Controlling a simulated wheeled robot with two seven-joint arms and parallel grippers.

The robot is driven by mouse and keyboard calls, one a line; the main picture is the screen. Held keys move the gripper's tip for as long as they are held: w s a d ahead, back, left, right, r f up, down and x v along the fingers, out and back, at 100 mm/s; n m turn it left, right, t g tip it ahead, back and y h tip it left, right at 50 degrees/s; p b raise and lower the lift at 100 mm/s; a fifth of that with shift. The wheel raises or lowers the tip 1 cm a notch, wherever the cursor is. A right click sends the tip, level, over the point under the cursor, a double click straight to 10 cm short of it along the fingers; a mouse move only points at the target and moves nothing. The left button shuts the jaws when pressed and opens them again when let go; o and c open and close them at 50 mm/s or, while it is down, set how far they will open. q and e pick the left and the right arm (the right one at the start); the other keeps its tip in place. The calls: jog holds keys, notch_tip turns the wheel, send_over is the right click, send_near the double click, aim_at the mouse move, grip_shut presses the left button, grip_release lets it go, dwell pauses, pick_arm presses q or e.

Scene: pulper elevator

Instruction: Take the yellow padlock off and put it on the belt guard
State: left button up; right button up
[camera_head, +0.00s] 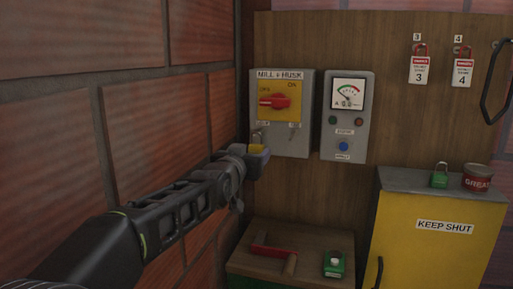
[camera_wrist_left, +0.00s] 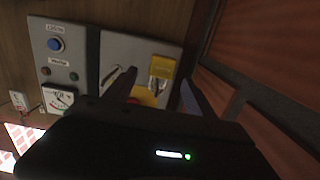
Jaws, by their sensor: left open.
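The yellow padlock (camera_head: 257,148) hangs at the lower left of the grey MILL + HUSK switch box (camera_head: 303,140), below its red rotary handle (camera_head: 274,102). In the left wrist view the yellow padlock (camera_wrist_left: 161,67) and its metal shackle show upside down. My left gripper (camera_head: 262,160) is at the padlock and hides part of it. In the wrist view my left gripper (camera_wrist_left: 156,90) is open, with its dark fingers apart on either side of the padlock; I cannot tell whether they touch it. A yellow cabinet marked KEEP SHUT (camera_head: 420,255), perhaps the belt guard, stands at the lower right.
A grey meter box (camera_head: 348,122) is right of the switch box. A green padlock (camera_head: 439,177) and a red grease tin (camera_head: 477,178) stand on the yellow cabinet. Another green padlock (camera_head: 333,266) and a red-handled tool (camera_head: 273,251) lie on a low table. A brick wall (camera_head: 140,130) borders my left arm.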

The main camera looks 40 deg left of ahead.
aim_at(255, 148)
pick_arm(q)
jog(key=p+x, duration=0.1)
jog(key=x, duration=0.1)
jog(key=shift+w+a+r, duration=0.15)
jog(key=shift+w+a, duration=0.1)
jog(key=shift+w, duration=0.05)
jog(key=shift+w+a+p, duration=0.1)
jog(key=shift+w+p, duration=0.15)
jog(key=shift+p, duration=0.05)
jog(key=shift+c, duration=0.5)
grip_shut()
